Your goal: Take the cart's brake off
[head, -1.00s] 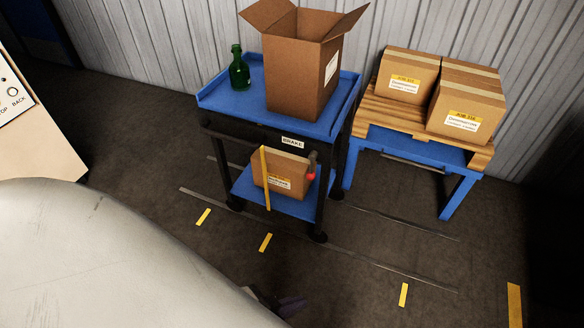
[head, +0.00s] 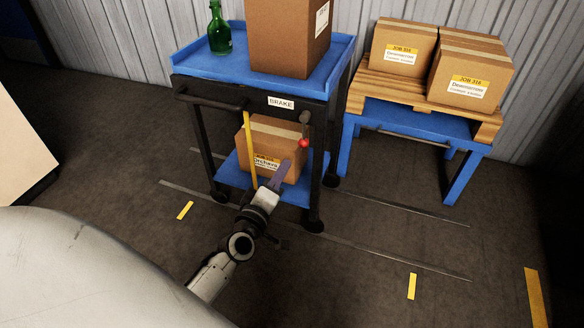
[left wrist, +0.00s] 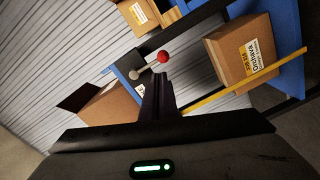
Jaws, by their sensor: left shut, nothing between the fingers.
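The blue cart (head: 262,69) stands ahead with a white BRAKE label (head: 281,103) on its dark front rail. Below the label's right end a brake lever with a red knob (head: 304,143) hangs down from the rail. The red knob also shows in the left wrist view (left wrist: 163,56), just beyond the fingertips. My left gripper (head: 282,172) is shut and empty in front of the cart's lower shelf, below and left of the knob. Its closed fingers show in the left wrist view (left wrist: 158,84). I see no contact with the lever. My right gripper is not in view.
A yellow strip (head: 251,150) hangs in front of a carton (head: 275,135) on the lower shelf. A green bottle (head: 219,32) and an open box (head: 288,38) stand on top. A blue stand (head: 410,125) with a pallet and cartons is at the right. Floor in front is clear.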

